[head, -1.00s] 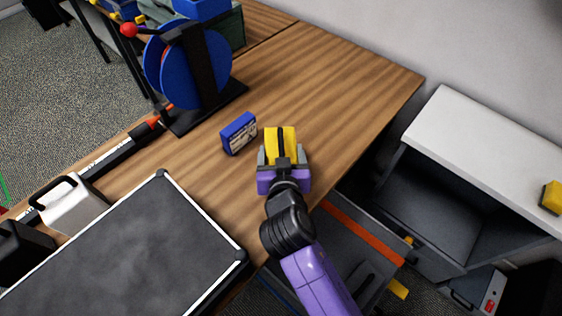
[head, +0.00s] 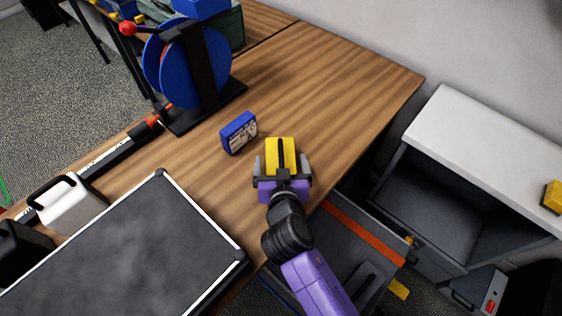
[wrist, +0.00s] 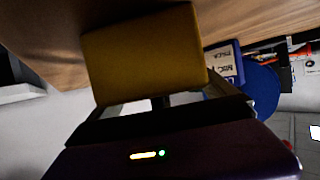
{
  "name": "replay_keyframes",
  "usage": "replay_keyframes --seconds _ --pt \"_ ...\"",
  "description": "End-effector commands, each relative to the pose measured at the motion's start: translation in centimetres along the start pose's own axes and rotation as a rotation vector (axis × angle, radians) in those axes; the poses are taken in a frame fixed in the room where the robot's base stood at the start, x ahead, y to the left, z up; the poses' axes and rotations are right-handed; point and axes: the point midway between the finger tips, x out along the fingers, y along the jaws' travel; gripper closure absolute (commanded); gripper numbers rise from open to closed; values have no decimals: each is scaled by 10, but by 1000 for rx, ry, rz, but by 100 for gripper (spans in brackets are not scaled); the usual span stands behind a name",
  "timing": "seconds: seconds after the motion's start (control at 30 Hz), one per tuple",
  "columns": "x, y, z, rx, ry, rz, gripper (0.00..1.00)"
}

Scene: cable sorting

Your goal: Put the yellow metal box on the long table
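The yellow metal box (head: 272,152), with a dark strip along its middle, is at the wooden long table (head: 330,85), near its front edge. In the wrist view the yellow box (wrist: 145,55) fills the upper middle, with the wood close behind it. My gripper (head: 281,166) is open around the near end of the box. Narrow gaps show between its grey fingers and the box sides in the head view. The underside of the box is hidden.
A small blue box (head: 239,133) stands just left of the yellow box. A blue cable reel (head: 195,65) stands farther back, and a dark-topped case (head: 130,245) lies at the left front. A white-topped cabinet (head: 480,135) is at the right. The table's far right is clear.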

Motion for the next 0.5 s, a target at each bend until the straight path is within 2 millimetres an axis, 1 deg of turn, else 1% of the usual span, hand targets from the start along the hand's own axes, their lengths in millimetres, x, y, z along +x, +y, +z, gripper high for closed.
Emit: replay_keyframes --seconds 0.23,0.37,0.47,0.5 --pt "0 0 0 0 0 0 6" --pt "-2 0 -5 0 0 -1 6" --pt "-14 0 -2 -2 1 -2 6" --pt "-21 0 -1 -2 1 -2 6"
